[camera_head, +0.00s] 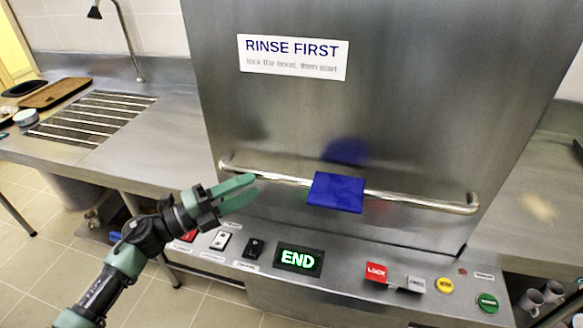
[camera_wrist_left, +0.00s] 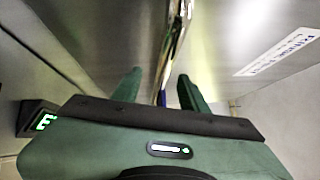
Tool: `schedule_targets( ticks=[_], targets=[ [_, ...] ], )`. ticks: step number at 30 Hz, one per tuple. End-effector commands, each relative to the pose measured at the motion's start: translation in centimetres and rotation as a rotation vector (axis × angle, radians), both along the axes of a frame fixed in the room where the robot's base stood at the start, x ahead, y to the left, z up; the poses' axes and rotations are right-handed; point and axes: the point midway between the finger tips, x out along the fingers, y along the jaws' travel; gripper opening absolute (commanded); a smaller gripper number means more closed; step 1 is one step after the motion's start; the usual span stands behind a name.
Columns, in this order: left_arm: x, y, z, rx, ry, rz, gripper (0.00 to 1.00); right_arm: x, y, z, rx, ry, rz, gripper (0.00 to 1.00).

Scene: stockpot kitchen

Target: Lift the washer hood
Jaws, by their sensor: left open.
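The washer hood (camera_head: 400,100) is a large steel box, down over the washer, with a "RINSE FIRST" label. Its long handle bar (camera_head: 420,202) runs across the lower front, with a blue sleeve or cloth (camera_head: 336,192) at its middle. My left gripper (camera_head: 235,187) is at the left part of the bar, its green fingers apart. In the left wrist view the bar (camera_wrist_left: 175,45) runs down toward the space between the open fingertips (camera_wrist_left: 160,88). I cannot tell whether the fingers touch it. My right gripper is not in view.
Below the hood, a control panel holds a lit END display (camera_head: 298,259), a red LOCK switch (camera_head: 376,271), and yellow (camera_head: 445,285) and green (camera_head: 487,302) buttons. A steel counter with a slatted drain (camera_head: 95,118) is at left. Mugs (camera_head: 540,297) stand low at right.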

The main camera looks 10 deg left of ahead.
Motion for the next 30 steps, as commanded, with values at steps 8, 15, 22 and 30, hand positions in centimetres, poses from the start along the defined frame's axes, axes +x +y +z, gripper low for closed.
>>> schedule_targets(
  ticks=[8, 15, 22, 30],
  targets=[
    [2.8, -3.2, 1.0, -0.006, 0.000, -0.001, 0.43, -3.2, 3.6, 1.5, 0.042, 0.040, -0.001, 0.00],
    [4.7, -5.1, 1.1, -0.005, 0.001, 0.001, 0.43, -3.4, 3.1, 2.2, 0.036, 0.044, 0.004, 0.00],
    [4.9, -5.5, 1.0, -0.004, 0.002, 0.000, 0.43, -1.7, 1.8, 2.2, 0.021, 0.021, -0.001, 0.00],
    [4.9, -5.4, 1.0, -0.004, 0.002, 0.000, 0.00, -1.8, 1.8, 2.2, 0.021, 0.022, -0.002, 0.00]
  ],
)
